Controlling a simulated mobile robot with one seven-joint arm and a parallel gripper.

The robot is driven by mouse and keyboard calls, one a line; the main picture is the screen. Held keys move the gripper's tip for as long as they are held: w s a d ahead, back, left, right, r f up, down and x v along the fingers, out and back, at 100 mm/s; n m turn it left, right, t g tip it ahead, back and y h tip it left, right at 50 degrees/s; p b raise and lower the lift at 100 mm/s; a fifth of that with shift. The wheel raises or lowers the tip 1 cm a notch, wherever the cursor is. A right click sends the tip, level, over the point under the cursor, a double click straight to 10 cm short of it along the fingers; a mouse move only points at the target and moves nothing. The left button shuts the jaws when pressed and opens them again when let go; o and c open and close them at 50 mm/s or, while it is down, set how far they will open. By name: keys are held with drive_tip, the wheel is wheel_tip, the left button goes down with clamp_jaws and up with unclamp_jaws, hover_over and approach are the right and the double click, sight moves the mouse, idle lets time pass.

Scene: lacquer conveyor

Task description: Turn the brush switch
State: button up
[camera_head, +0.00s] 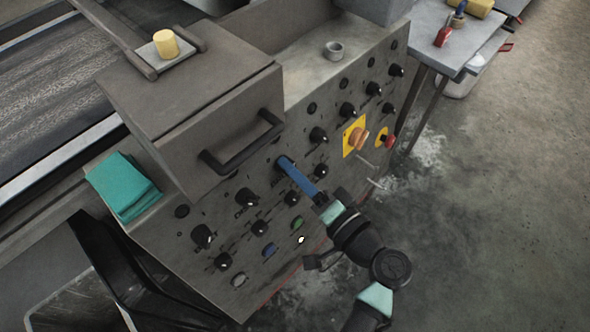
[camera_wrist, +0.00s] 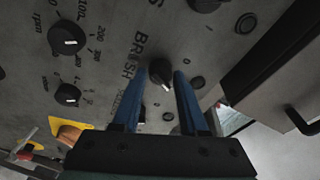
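The brush switch (camera_wrist: 160,73) is a black round knob with a light pointer mark, beside the lettering "BRUSH" on the grey panel in the wrist view. My gripper (camera_wrist: 162,80) has two blue fingers standing apart, one on each side of the knob. The left finger is very close to the knob; I cannot tell if it touches. In the head view, my gripper (camera_head: 284,162) reaches the panel below the black handle, and its fingers hide the knob.
The control panel (camera_head: 225,235) carries several other black knobs, including one at lower left (camera_head: 203,236). An orange-topped button on a yellow plate (camera_head: 355,137) is to the right. The black handle (camera_head: 243,144) juts out just above my gripper. A teal cloth (camera_head: 122,187) lies left.

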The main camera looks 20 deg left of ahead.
drive_tip(key=o, duration=0.3)
drive_tip(key=f+v, duration=0.1)
drive_tip(key=v, duration=1.2)
drive_tip(key=shift+r+p, duration=0.3)
drive_tip(key=shift+r, duration=0.2)
